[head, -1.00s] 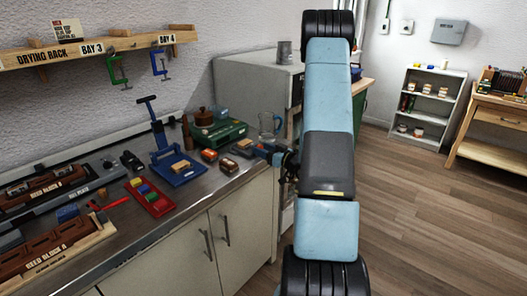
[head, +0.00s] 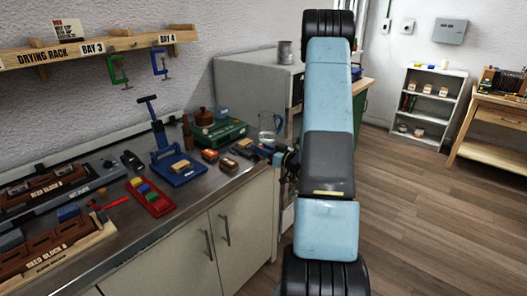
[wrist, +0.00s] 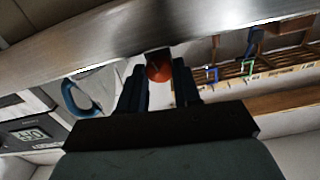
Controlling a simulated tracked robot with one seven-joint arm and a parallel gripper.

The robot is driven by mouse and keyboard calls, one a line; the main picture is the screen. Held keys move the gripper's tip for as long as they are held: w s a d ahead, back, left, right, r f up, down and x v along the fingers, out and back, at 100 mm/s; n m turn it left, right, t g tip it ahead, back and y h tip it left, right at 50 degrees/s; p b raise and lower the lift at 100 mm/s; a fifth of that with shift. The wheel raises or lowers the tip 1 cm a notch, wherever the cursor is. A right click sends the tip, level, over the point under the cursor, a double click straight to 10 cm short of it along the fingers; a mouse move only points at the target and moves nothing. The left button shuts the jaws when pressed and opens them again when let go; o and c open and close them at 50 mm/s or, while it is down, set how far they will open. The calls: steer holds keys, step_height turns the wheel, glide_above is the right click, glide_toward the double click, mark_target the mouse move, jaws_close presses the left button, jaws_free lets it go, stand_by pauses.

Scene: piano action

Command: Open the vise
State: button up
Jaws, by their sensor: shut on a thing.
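My gripper (head: 268,150) is at the front edge of the steel counter, reaching in from the right. In the wrist view its two dark fingers (wrist: 159,88) stand on either side of a round orange-red piece (wrist: 158,68) and are shut on it. This piece looks like a knob, perhaps on the vise handle; I cannot tell for sure. A small dark grey device (head: 243,147) just left of my gripper may be the vise. Its jaws are too small to make out, so I cannot tell how far they are open.
A glass mug (head: 269,127) stands close behind my gripper. A green box (head: 220,132), a blue press-like stand (head: 180,170) and a red tray (head: 149,197) crowd the counter to the left. Cabinet doors (head: 225,235) are below. The floor at right is clear.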

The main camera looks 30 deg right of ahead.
steer(key=n, duration=0.5)
steer(key=shift+a+f, duration=0.1)
steer(key=shift+a, duration=0.05)
steer(key=n, duration=0.4)
steer(key=shift+s+n, duration=0.1)
steer(key=shift+n, duration=0.2)
steer(key=shift+a+f+n, duration=0.1)
steer(key=shift+n, duration=0.2)
steer(key=o, duration=1.1)
steer(key=shift+c, duration=0.2)
steer(key=v, duration=1.4)
steer(key=shift+c, duration=0.3)
